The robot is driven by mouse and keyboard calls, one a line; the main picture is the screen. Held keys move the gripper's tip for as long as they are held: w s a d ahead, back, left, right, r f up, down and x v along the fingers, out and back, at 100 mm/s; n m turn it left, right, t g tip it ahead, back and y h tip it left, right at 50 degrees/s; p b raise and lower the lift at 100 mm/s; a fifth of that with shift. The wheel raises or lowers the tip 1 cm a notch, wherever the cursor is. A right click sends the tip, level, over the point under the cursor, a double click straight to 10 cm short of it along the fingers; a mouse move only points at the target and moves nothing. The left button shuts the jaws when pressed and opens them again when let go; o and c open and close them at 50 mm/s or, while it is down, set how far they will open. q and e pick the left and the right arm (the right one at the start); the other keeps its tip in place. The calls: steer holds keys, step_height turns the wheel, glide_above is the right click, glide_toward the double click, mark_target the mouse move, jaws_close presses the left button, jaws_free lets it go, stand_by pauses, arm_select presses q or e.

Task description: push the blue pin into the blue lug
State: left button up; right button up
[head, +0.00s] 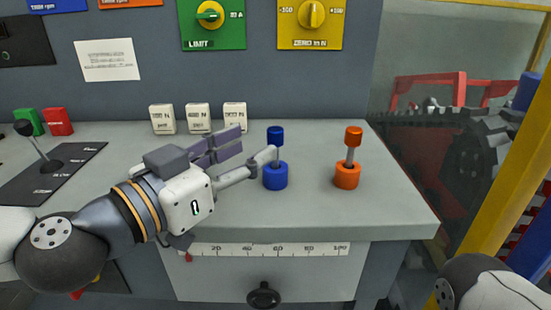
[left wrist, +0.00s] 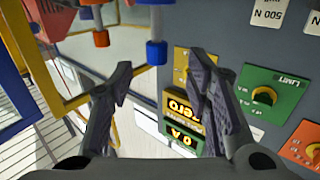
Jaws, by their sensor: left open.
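The blue pin (head: 275,134) stands upright in the blue lug (head: 275,177) on the grey bench top. Its thin shank shows between its head and the lug. My left gripper (head: 255,143) is open and empty, just left of the pin, with one fingertip overlapping the shank in the head view. I cannot tell whether it touches. In the left wrist view, upside down, the blue pin's head (left wrist: 156,53) shows beyond the gap between the open fingers (left wrist: 160,75), and the blue lug (left wrist: 156,4) is cut by the top edge. My right gripper is not in view.
An orange pin (head: 353,137) stands in an orange lug (head: 347,176) to the right. Several white weight blocks (head: 198,118) stand at the back. A black lever (head: 40,150) is at the left. The bench front right of my left gripper is clear.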

mark_target(270, 135)
arm_select(q)
steer(key=x, duration=0.7)
steer(key=shift+s+d+r, duration=0.1)
steer(key=shift+s+r, duration=0.05)
steer(key=shift+r, duration=0.05)
jaws_close()
